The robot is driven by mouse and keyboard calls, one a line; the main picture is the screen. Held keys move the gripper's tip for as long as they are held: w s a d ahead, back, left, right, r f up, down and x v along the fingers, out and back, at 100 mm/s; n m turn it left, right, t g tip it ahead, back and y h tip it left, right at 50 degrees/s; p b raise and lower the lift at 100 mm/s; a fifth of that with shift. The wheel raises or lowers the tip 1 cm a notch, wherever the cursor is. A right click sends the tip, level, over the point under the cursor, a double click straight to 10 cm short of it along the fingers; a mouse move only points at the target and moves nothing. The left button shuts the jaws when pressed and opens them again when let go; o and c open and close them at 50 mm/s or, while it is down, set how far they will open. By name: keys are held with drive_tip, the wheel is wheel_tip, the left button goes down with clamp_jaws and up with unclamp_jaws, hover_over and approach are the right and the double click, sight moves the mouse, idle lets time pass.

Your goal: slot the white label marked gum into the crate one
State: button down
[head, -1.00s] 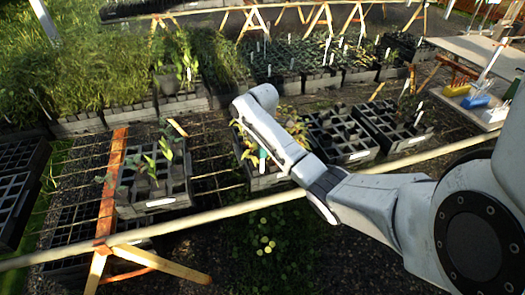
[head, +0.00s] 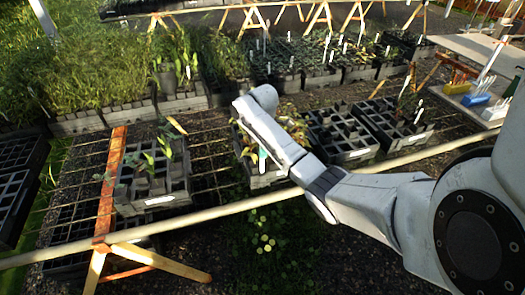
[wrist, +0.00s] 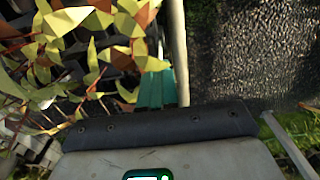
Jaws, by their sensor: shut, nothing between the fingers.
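My gripper's teal fingers (wrist: 155,90) are shut and empty in the wrist view, beside yellow and orange leaves. In the head view the teal fingertips (head: 262,160) show small in front of the leafy crate (head: 268,181), partly hidden by my arm. Black crates stand along the slatted bench: one with green seedlings at the left (head: 154,201), the leafy one in the middle, and two at the right (head: 358,155) (head: 408,142). Some have white strips on their fronts. No writing is readable, so I cannot tell which is crate one or which label is marked gum.
A pale rail (head: 235,211) runs along the bench front and passes close to my fingers in the wrist view (wrist: 175,45). Blue (head: 475,99) and yellow (head: 457,88) holders stand on the right table. Dense plant crates (head: 180,104) line the back.

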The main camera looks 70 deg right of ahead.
drive_tip(key=shift+f+b, duration=1.5)
drive_tip(key=shift+f, duration=1.15)
drive_tip(key=shift+f, duration=0.25)
drive_tip(key=c, duration=1.3)
unclamp_jaws()
drive_tip(key=shift+r, duration=0.1)
wheel_tip(320, 180, up, 11)
drive_tip(key=shift+f, duration=0.15)
